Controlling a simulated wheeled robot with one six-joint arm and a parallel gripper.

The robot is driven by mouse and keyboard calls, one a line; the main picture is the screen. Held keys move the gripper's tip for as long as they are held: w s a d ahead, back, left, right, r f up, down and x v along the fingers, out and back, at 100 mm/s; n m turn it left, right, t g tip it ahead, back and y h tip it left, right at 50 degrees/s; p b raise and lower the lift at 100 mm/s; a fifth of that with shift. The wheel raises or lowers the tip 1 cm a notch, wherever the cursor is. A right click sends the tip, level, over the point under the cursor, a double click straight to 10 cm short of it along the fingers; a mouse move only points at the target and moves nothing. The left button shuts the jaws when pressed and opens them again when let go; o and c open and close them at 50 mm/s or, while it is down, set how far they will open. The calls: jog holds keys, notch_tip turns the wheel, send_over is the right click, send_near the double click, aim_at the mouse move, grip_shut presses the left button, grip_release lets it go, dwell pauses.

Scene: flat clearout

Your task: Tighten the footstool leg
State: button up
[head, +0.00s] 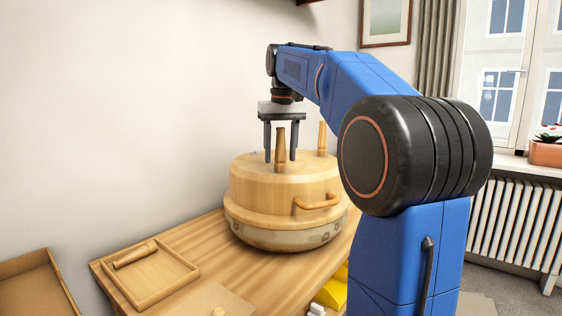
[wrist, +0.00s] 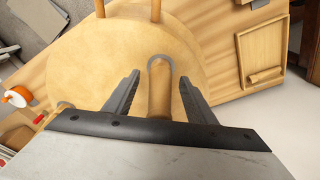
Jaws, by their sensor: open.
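The footstool (head: 262,188) stands upside down on the wooden bench, its round pale wooden underside up and a patterned band below. A tapered wooden leg (head: 280,160) sticks up from it; in the wrist view this leg (wrist: 160,90) has a grey ring at its base. My gripper (head: 280,150) points down with its fingers on either side of that leg. It is open, with gaps visible on both sides in the wrist view (wrist: 159,88). Another upright leg (head: 322,138) stands behind. Two legs show at the top of the wrist view (wrist: 155,10).
A shallow wooden tray (head: 178,279) on the bench (head: 210,232) holds a loose wooden turned piece (head: 136,254). A cardboard box (head: 40,280) is at lower left, and a yellow item (head: 333,291) is at the bench's front.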

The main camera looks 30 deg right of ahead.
jog(key=shift+w+f, duration=0.1)
jog(key=shift+f, duration=1)
jog(key=shift+c, duration=0.6)
